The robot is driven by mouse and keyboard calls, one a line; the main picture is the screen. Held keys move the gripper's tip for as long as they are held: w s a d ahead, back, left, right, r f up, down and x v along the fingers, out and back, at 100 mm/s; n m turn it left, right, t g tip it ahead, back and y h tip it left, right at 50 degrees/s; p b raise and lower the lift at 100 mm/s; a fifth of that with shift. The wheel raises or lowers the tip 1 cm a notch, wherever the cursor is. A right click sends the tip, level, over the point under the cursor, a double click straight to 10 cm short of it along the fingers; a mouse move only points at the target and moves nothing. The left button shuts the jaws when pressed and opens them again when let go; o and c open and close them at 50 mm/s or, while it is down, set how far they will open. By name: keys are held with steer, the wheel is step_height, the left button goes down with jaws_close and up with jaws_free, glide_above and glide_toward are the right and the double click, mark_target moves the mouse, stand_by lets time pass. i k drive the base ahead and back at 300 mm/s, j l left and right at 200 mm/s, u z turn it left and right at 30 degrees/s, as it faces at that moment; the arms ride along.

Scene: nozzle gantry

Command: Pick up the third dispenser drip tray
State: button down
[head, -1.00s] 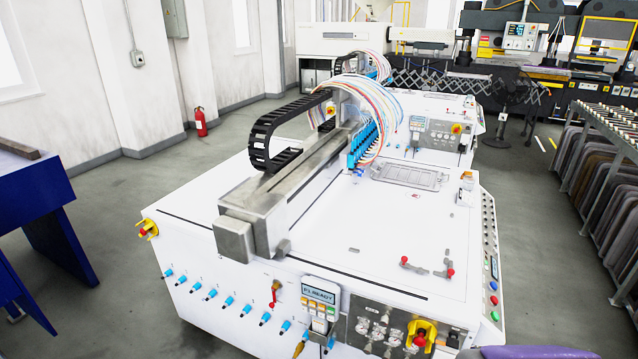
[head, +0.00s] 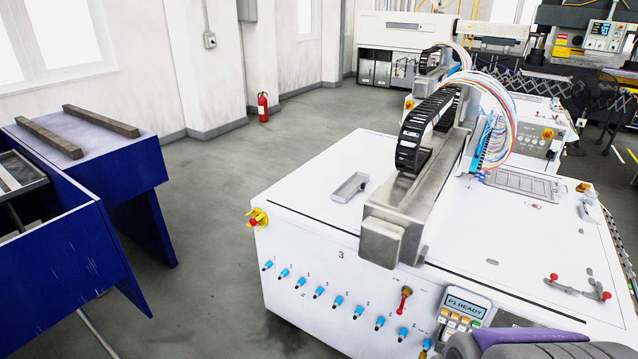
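A small grey rectangular tray (head: 349,187), which looks like a drip tray, lies on the white top of the nozzle gantry machine (head: 305,172), left of the metal gantry beam. The number 3 is marked on the machine's front face below it. A short dark piece shows at the tray's right end. My gripper is not in view. A grey and purple part at the bottom right looks like my own arm.
The gantry beam (head: 425,170) with its black cable chain (head: 412,135) stands right of the tray. Red-knobbed handles (head: 578,286) sit on the top at right. A blue bench (head: 90,160) stands at left. Grey floor lies open between bench and machine.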

mark_target(358, 181)
steer(key=j, duration=0.25)
steer(key=i+u, duration=0.3)
steer(key=i, duration=0.2)
steer(key=i+l+u, duration=0.25)
steer(key=i, duration=0.25)
steer(key=i+l+u, duration=0.1)
steer(key=i+u, duration=0.2)
steer(key=i, duration=0.15)
steer(key=i+l+u, duration=0.25)
steer(key=i+l, duration=0.1)
steer(key=i, duration=0.15)
